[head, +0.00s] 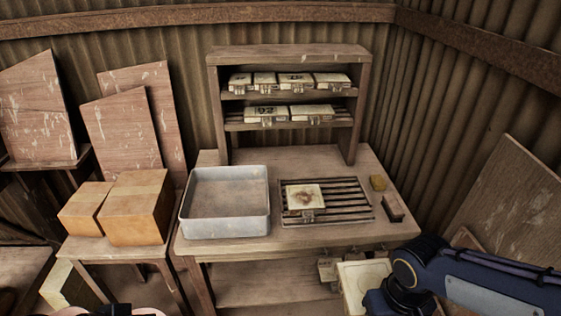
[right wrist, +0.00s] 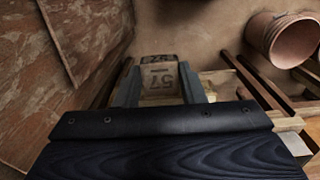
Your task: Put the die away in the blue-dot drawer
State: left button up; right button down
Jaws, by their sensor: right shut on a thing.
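I cannot make out a blue dot or a drawer front.
The wooden table (head: 235,247) holds a grey metal tray (head: 225,235) and a slatted rack (head: 360,203) with a stained pale tile (head: 304,193). Labelled blocks stand on the two-level shelf (head: 290,55). Cardboard boxes (head: 137,215) stand at left. A pinkish bucket (right wrist: 275,38) lies at upper right.

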aim_at(372, 283)
jog(key=w+f, duration=0.1)
jog(key=w, duration=0.2)
jog(key=w+f, duration=0.1)
jog(key=w, duration=0.2)
jog(key=w+f, duration=0.1)
jog(key=w, duration=0.2)
jog(key=shift+a+f, duration=0.25)
jog(key=shift+f, duration=0.05)
pick_arm(q)
jog(key=shift+w, duration=0.35)
pick_arm(e)
jog(key=w+f, duration=0.7)
jog(key=w, duration=0.1)
jog(key=shift+w+d+f+m, duration=0.2)
jog(key=shift+w+f+m, duration=0.1)
jog(key=shift+m, duration=0.1)
jog(key=shift+r, duration=0.15)
